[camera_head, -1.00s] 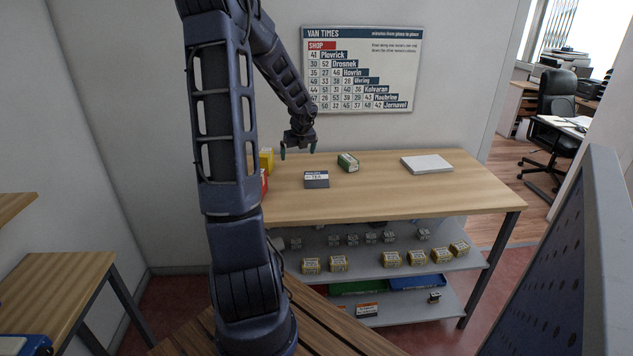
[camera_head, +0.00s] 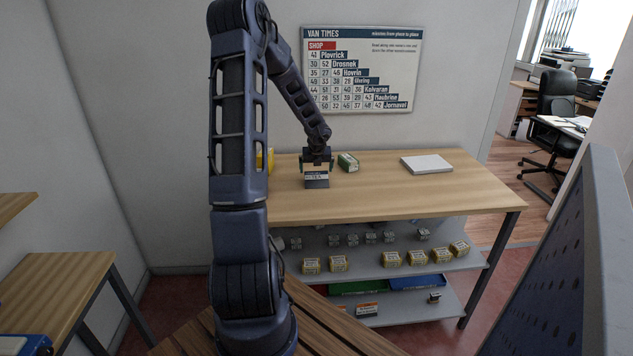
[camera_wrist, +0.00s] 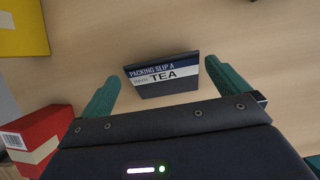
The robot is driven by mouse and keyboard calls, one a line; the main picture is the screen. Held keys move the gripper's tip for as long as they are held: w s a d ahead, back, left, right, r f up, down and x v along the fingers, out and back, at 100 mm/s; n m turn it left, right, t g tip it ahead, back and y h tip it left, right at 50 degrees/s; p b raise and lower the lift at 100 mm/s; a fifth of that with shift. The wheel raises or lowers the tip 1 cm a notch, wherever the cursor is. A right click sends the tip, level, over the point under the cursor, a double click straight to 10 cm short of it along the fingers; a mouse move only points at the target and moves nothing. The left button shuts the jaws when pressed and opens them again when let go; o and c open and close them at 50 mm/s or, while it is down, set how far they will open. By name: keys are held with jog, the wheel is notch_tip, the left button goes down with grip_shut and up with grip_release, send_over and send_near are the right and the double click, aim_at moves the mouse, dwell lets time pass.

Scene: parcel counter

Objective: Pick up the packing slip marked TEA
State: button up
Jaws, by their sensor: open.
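The packing slip marked TEA (camera_wrist: 163,76) is a small dark card or block with a white band reading TEA. It is on the wooden table in the wrist view, and shows in the head view (camera_head: 316,181) near the table's left part. My gripper (camera_wrist: 165,85) is open, its two green fingers on either side of the slip in the picture. In the head view my gripper (camera_head: 317,168) hangs just over the slip and hides its upper part. I cannot tell whether the fingers are down at the slip's height.
A yellow box (camera_wrist: 22,28) and a red box (camera_wrist: 33,141) are left of the slip. A green and white box (camera_head: 348,162) stands close to its right. A white flat stack (camera_head: 426,164) lies farther right on the table (camera_head: 450,195). The table's front right is clear.

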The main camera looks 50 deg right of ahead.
aim_at(316, 174)
jog(key=f, duration=0.3)
jog(key=shift+d+f, duration=0.1)
jog(key=shift+d, duration=0.15)
jog(key=shift+w+d+f, duration=0.2)
jog(key=shift+w+f, duration=0.1)
jog(key=shift+f, duration=0.3)
jog(key=c, duration=0.7)
jog(key=shift+o, duration=0.2)
jog(key=shift+r, duration=0.15)
